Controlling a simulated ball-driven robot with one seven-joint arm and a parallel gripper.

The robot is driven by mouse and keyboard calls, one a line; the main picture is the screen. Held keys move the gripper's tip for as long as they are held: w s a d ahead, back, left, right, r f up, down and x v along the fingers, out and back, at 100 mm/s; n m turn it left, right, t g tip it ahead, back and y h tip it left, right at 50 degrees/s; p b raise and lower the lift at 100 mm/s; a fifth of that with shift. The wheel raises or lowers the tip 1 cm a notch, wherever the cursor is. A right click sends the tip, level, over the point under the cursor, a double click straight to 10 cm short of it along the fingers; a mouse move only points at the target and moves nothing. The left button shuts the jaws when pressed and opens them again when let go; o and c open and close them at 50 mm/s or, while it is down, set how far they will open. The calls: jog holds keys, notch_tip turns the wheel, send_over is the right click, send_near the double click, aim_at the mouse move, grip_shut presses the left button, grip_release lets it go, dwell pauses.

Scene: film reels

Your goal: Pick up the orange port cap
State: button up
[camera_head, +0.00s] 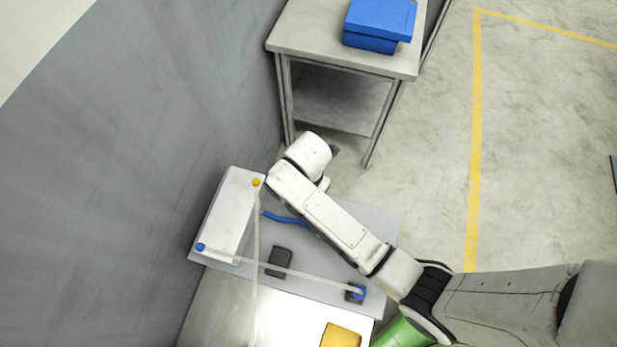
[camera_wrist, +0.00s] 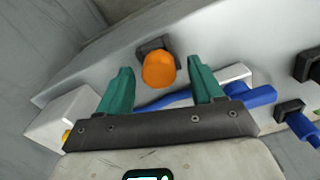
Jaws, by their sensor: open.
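The orange port cap (camera_wrist: 158,71) is in the upper middle of the wrist view, rounded and bright. It sits at a small dark square base (camera_wrist: 155,45) on the pale grey surface. My gripper (camera_wrist: 160,76) is open, with one teal finger on each side of the cap. I see gaps between the cap and both fingers, and no grip on it. I cannot tell how far the fingertips are above the surface. In the head view my arm hides the cap and the gripper fingers.
A white box (camera_head: 228,215) with yellow-orange and blue fittings and clear tubes stands left. A blue tool (camera_head: 284,218) lies close by. A dark block (camera_head: 279,262), a blue-topped port (camera_head: 355,292) and a yellow object (camera_head: 341,335) are nearer. A blue box (camera_head: 380,22) stands on another table.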

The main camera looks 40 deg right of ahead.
jog(key=shift+f, duration=0.1)
jog(key=c, duration=1.1)
